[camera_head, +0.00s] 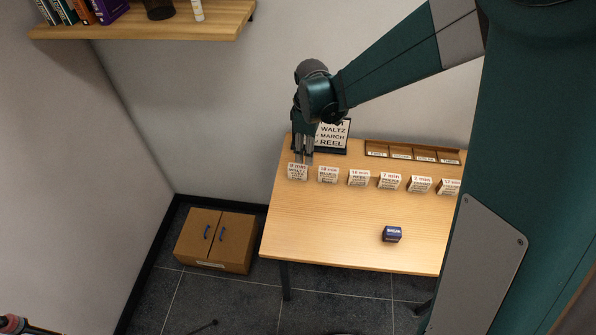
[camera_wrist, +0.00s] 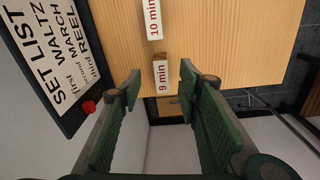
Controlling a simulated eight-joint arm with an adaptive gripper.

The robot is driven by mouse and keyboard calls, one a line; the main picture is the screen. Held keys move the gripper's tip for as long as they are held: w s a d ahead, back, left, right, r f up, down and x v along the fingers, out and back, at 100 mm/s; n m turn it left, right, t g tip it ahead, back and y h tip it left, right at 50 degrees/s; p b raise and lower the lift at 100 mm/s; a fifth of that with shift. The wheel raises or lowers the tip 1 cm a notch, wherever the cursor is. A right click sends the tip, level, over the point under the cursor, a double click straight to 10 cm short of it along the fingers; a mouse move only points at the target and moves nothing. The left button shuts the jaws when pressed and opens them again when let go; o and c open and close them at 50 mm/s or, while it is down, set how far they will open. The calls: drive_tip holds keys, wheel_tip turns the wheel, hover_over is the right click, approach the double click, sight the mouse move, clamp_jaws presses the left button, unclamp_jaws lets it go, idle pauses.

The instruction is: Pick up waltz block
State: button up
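A row of small white blocks stands along the table. The leftmost block (camera_head: 297,173) reads "9 min", with smaller text below that looks like "WALTZ". Its "9 min" face also shows in the wrist view (camera_wrist: 160,78). My gripper (camera_head: 304,160) is above and partly behind this block, pointing down. In the wrist view my gripper (camera_wrist: 160,85) has its two green fingers spread, with the "9 min" block seen between and beyond their tips. I see no clear contact with it.
A "10 min" block (camera_head: 328,175) stands just right, with several more beyond. A set-list sign (camera_head: 334,134) stands close behind my gripper. A slotted wooden tray (camera_head: 412,153) lies at the back. The table (camera_head: 325,225) is clear at front left.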

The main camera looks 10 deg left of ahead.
drive_tip(key=n, duration=0.1)
hover_over(298, 166)
drive_tip(key=shift+g, duration=0.3)
wheel_tip(298, 166, down, 4)
drive_tip(key=shift+s+f, duration=0.1)
drive_tip(key=shift+f, duration=0.1)
drive_tip(key=shift+f, duration=0.1)
drive_tip(key=shift+f+b, duration=0.35)
drive_tip(key=shift+f, duration=0.85)
drive_tip(key=shift+f+b, duration=0.6)
drive_tip(key=shift+f, duration=2)
drive_tip(key=shift+c, duration=0.2)
drive_tip(key=c, duration=0.9)
